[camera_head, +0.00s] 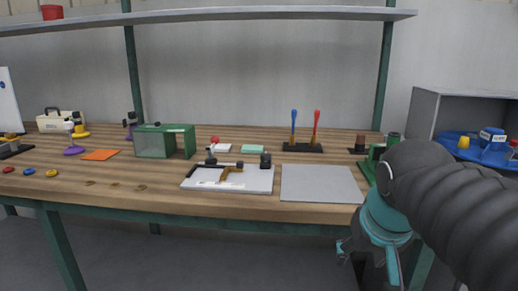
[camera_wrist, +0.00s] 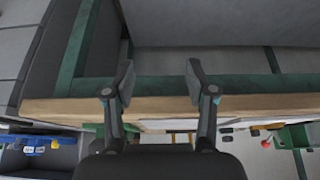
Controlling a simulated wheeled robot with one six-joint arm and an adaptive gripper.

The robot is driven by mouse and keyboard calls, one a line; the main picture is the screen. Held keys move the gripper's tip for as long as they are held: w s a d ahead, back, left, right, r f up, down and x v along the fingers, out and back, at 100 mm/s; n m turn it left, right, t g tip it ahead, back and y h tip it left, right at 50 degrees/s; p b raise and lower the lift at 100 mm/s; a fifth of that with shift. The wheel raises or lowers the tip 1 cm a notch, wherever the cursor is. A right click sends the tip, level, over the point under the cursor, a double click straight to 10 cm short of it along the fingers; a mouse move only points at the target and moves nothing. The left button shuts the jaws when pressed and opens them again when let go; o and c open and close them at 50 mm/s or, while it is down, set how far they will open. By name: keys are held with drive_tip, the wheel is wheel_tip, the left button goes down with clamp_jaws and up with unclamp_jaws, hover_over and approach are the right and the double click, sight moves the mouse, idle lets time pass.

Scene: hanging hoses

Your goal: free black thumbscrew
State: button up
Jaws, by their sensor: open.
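A white board (camera_head: 255,185) lies on the wooden workbench (camera_head: 130,180) in the head view. On it are a black rod, a brown curved piece (camera_head: 232,170) and small black knob-like parts. One dark upright knob (camera_head: 265,160) stands at its right back corner, and a smaller dark one (camera_head: 211,158) stands at its left back. I cannot tell which of these is the black thumbscrew. My gripper (camera_head: 370,262) hangs low at the right, in front of the bench's front edge and well apart from the board. In the wrist view my gripper (camera_wrist: 160,85) is open, with nothing between its fingers.
A bare grey plate (camera_head: 322,184) lies right of the board. A green-framed box (camera_head: 166,142) stands behind left, and a stand with blue and red handles (camera_head: 303,147) behind right. A grey shelf unit (camera_head: 425,112) stands at the right. The wrist view shows the bench edge (camera_wrist: 160,108) close by.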

drive_tip(key=w+a+r, duration=0.4)
drive_tip(key=w+r, duration=0.4)
drive_tip(key=w+a+r, duration=0.4)
drive_tip(key=w+r, duration=0.4)
wheel_tip(320, 180, up, 4)
drive_tip(key=m+g+h+p, duration=0.1)
drive_tip(key=m+p, duration=0.1)
drive_tip(key=m, duration=0.1)
hover_over(265, 155)
drive_tip(key=s+a, duration=0.2)
drive_tip(key=s, duration=0.3)
drive_tip(key=shift+s+d, duration=0.1)
drive_tip(key=shift+d, duration=0.05)
drive_tip(key=shift+x, duration=6.8)
drive_tip(key=shift+d, duration=0.15)
clamp_jaws()
